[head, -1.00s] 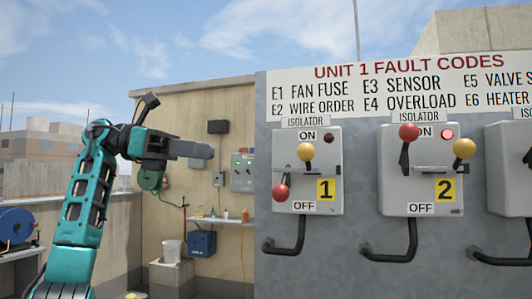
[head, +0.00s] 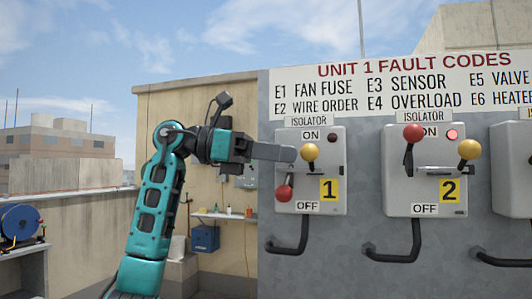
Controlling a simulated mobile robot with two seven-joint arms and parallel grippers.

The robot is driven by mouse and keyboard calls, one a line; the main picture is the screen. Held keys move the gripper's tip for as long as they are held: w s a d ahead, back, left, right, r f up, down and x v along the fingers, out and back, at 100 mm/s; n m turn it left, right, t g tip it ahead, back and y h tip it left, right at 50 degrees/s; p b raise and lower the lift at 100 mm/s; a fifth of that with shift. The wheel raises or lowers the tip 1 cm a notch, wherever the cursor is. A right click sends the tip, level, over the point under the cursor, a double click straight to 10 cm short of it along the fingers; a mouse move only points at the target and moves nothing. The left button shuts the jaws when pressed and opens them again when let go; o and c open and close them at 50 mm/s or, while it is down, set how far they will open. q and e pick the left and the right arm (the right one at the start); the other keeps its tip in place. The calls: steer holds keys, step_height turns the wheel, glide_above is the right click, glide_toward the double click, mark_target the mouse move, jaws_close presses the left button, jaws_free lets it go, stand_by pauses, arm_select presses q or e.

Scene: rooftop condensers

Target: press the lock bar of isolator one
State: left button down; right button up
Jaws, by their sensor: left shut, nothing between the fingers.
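Isolator one (head: 335,165) is a grey box marked with a yellow "1" on the panel. Its red-knobbed lever (head: 284,193) hangs low at the left, near OFF, and its lamp (head: 332,137) is dark. A yellow knob (head: 309,152) on a short stem stands at the box's middle; it looks like the lock bar's end, and part of the bar is hard to make out. My left gripper (head: 290,153) is shut and empty, pointing right. Its tips overlap the box's left edge in the picture, just left of the yellow knob; I cannot tell whether they touch. My right gripper is out of view.
Isolator two (head: 397,190), with its lamp lit red, stands to the right, and a third box (head: 512,170) is cut by the frame edge. Black bent rails (head: 304,235) stick out below the boxes. A fault-code sign (head: 400,88) is above.

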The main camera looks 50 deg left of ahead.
mark_target(301, 154)
arm_select(q)
steer(key=x, duration=0.2)
steer(key=p+x, duration=0.1)
steer(key=x, duration=0.1)
steer(key=shift+s+d+r, duration=0.2)
steer(key=shift+s+r, duration=0.1)
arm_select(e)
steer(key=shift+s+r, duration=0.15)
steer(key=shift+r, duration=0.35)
arm_select(q)
steer(key=shift+a+f, duration=0.1)
steer(key=shift+f, duration=0.05)
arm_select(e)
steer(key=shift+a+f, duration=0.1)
